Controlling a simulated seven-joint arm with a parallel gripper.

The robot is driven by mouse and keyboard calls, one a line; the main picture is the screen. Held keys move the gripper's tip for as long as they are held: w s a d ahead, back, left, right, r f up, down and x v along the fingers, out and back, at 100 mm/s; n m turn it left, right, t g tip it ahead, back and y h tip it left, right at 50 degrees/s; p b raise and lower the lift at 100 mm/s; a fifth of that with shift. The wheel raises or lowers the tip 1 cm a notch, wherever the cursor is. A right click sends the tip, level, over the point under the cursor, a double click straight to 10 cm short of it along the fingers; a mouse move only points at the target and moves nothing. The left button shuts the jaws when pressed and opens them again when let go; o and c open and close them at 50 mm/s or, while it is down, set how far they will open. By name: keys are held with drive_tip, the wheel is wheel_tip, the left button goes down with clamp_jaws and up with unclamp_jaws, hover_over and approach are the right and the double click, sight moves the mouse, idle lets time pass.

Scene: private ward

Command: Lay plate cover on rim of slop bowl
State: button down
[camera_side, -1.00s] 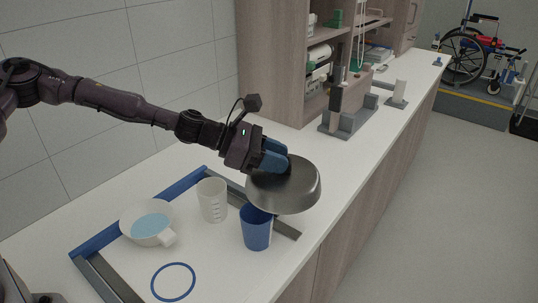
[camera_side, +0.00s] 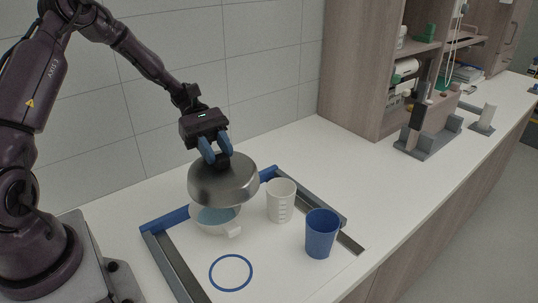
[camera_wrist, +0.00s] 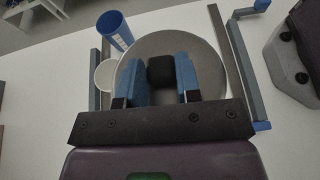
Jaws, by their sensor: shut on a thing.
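The plate cover (camera_side: 222,186) is a shiny metal dome with a dark knob (camera_wrist: 160,70) on top. My gripper (camera_side: 216,156) is shut on that knob from above, with a blue finger on each side. The slop bowl (camera_side: 207,228) is white with a side handle and holds pale blue liquid. The cover hangs over the bowl, roughly level, hiding its back part; liquid and front rim show below the cover's edge. I cannot tell how small the gap is. In the wrist view the cover (camera_wrist: 207,52) hides the bowl.
A white graduated cup (camera_side: 281,203) stands close right of the bowl, with a blue cup (camera_side: 321,235) nearer the counter edge. A blue ring (camera_side: 231,273) marks the counter in front. A blue-and-grey frame (camera_side: 165,262) surrounds these things. The counter behind is clear.

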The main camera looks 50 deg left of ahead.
sight(206, 162)
drive_tip(key=shift+s+a+r, duration=0.2)
drive_tip(key=shift+s+a, duration=0.65)
drive_tip(key=shift+s, duration=0.1)
drive_tip(key=shift+s+a+f+t, duration=0.1)
drive_tip(key=shift+f+t, duration=0.1)
drive_tip(key=shift+t, duration=0.1)
drive_tip(key=shift+f, duration=1.9)
drive_tip(key=shift+f, duration=0.15)
drive_tip(key=shift+f, duration=1.2)
drive_tip(key=shift+f, duration=0.35)
drive_tip(key=c, duration=0.7)
unclamp_jaws()
drive_tip(key=shift+c, duration=0.2)
